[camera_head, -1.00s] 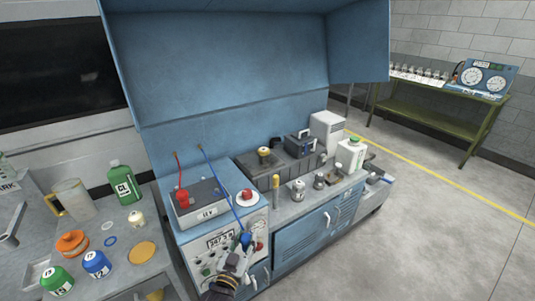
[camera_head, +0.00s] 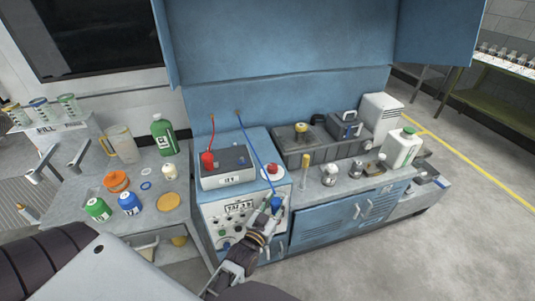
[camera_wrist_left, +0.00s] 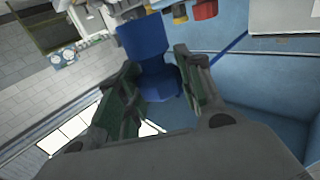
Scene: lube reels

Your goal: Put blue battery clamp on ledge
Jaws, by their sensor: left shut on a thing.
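The blue battery clamp (camera_head: 276,203) is in my left gripper (camera_head: 271,208), in front of the blue console's upper front edge. The left wrist view shows the clamp (camera_wrist_left: 146,42) between the two green-padded fingers (camera_wrist_left: 158,92), which are shut on it. Its blue cable (camera_head: 256,152) runs up to the back panel. The battery (camera_head: 228,167) sits on the console top, with the red clamp (camera_head: 207,160) at its left end. I cannot tell which surface is the ledge. My right gripper is not in view.
A red button (camera_head: 272,169) stands on the console top right of the battery. Right of it, a counter holds a yellow-topped cylinder (camera_head: 305,168), small metal pots and a white bottle (camera_head: 402,147). The left bench (camera_head: 150,213) carries bottles and a jug (camera_head: 121,143).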

